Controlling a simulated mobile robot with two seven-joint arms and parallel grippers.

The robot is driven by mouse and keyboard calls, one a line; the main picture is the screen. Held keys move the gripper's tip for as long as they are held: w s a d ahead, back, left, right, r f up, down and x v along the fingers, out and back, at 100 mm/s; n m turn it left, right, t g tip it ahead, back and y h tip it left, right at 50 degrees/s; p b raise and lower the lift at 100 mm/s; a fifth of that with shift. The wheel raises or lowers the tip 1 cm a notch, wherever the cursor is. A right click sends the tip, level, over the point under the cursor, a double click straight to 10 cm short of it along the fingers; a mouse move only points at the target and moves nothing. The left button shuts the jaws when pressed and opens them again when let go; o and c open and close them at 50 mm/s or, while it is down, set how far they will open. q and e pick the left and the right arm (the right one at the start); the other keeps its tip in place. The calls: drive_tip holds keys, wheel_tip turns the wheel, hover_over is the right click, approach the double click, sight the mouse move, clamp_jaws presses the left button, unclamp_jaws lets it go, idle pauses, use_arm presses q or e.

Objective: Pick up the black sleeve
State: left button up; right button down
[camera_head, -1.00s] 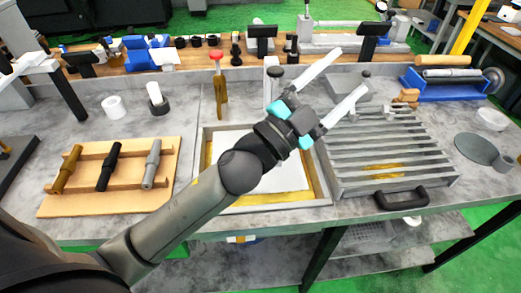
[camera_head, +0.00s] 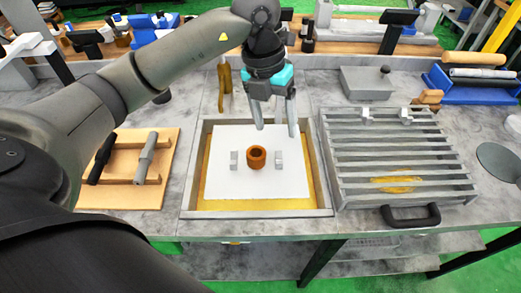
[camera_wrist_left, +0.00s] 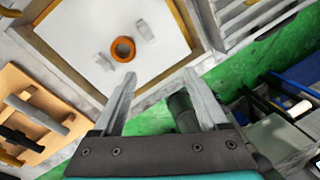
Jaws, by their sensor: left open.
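A black rod-shaped piece (camera_head: 102,158), which I take for the black sleeve, lies on a wooden rack (camera_head: 130,195) at the left. A grey rod (camera_head: 146,158) lies beside it on the right. In the left wrist view the black piece (camera_wrist_left: 20,137) is at the lower left. My left gripper (camera_head: 275,128) is open and empty, fingers pointing down above the back of the framed tray (camera_head: 188,170), well right of the rack. Its fingers also show in the left wrist view (camera_wrist_left: 160,78). My right gripper is not in view.
An orange ring (camera_head: 257,167) stands between two small grey blocks on the tray's white sheet (camera_head: 225,190). A slatted grey rack (camera_head: 400,165) with a black handle is to the right. My left arm crosses the left side and hides part of the table.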

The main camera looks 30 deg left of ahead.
use_arm(q)
drive_tip(key=n+y, duration=0.1)
drive_tip(key=y, duration=0.1)
hover_over(256, 153)
drive_tip(key=s+d, duration=0.1)
drive_tip(key=s, duration=0.1)
drive_tip(key=f, duration=0.8)
drive_tip(key=shift+w+d+f, duration=0.1)
drive_tip(key=shift+w+f, duration=0.1)
drive_tip(key=shift+f, duration=0.1)
drive_tip(key=shift+w+f+b, duration=0.1)
drive_tip(key=shift+f+b, duration=0.2)
drive_tip(key=shift+f, duration=2.5)
drive_tip(key=shift+a, duration=0.2)
clamp_jaws()
